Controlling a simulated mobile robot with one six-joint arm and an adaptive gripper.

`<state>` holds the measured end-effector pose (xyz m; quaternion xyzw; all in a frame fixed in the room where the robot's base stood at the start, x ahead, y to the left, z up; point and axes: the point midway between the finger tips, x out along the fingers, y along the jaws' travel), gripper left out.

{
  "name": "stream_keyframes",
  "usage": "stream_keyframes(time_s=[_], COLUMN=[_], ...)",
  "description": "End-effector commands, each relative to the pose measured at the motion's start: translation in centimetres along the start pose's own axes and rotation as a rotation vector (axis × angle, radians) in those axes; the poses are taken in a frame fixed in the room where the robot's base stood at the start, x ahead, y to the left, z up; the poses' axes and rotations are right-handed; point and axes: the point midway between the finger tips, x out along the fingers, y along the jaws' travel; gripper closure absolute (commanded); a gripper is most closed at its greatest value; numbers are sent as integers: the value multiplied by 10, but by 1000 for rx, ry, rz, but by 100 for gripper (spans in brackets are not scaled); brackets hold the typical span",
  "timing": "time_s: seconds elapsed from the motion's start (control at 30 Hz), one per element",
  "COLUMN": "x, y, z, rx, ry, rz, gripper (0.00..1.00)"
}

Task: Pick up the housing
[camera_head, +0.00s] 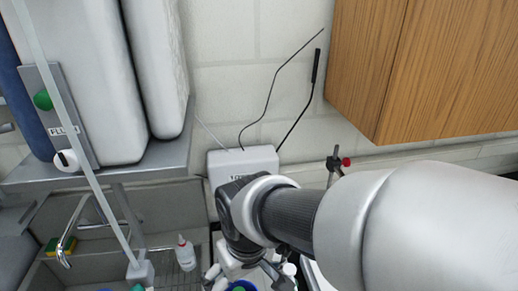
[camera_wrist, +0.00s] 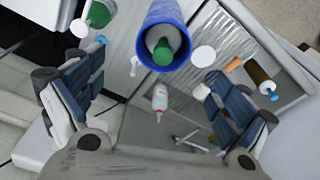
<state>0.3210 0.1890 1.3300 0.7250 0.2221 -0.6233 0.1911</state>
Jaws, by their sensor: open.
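No part is plainly marked as the housing. The likeliest is a blue open-ended tube (camera_wrist: 175,12) at the top middle of the wrist view, with a green and white piece (camera_wrist: 162,52) showing inside its mouth. My gripper (camera_wrist: 150,80) is open, with one dark-blue padded finger at each side of the wrist view. The tube lies between and beyond the fingers, and I see no finger touching it. In the head view my gripper (camera_head: 246,274) points down at the bottom edge, with a bit of blue (camera_head: 242,288) just below it.
A white bottle with a red tip (camera_head: 186,252) stands by the sink; a similar bottle (camera_wrist: 160,97) shows in the wrist view. A brown cylinder (camera_wrist: 260,76) and a white-green part (camera_wrist: 93,18) flank the tube. A wooden cabinet (camera_head: 430,65) hangs at the upper right.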

Motion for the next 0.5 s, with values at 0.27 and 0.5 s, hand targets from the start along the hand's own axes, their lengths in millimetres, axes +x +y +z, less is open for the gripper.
stream_keyframes(time_s=[0.27,0.5], x=[64,104], y=[0,0], z=[3,2], rx=[2,2], ry=[-7,-3], rz=[0,0], gripper=[6,6])
